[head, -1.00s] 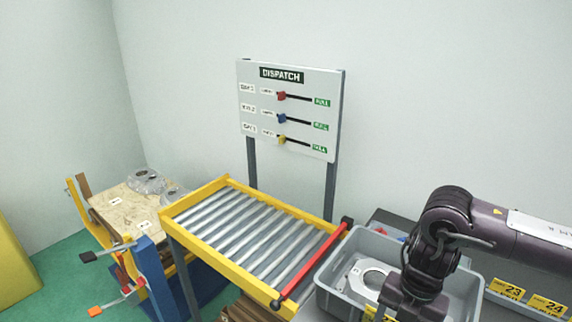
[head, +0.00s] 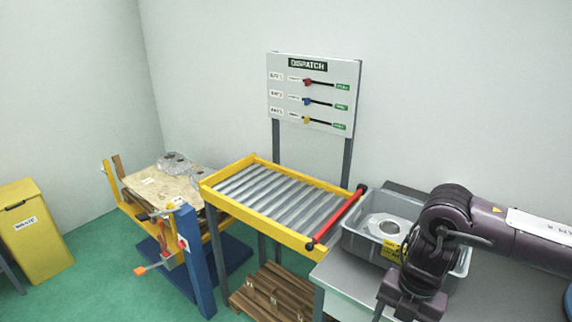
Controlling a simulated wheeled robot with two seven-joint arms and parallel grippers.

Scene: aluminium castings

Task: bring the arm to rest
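My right arm comes in from the right side of the head view, bent at the elbow. Its dark forearm hangs down in front of a grey crate (head: 352,243) and hides part of it. The gripper fingers at its end are not visible; the lowest part runs toward the bottom edge of the picture. My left arm and gripper do not show. A flat metal casting with a round hole (head: 372,226) lies in the grey crate.
A yellow-framed roller conveyor (head: 245,209) with a red bar (head: 337,217) stands left of the crate. The dispatch board (head: 284,97) is behind it.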

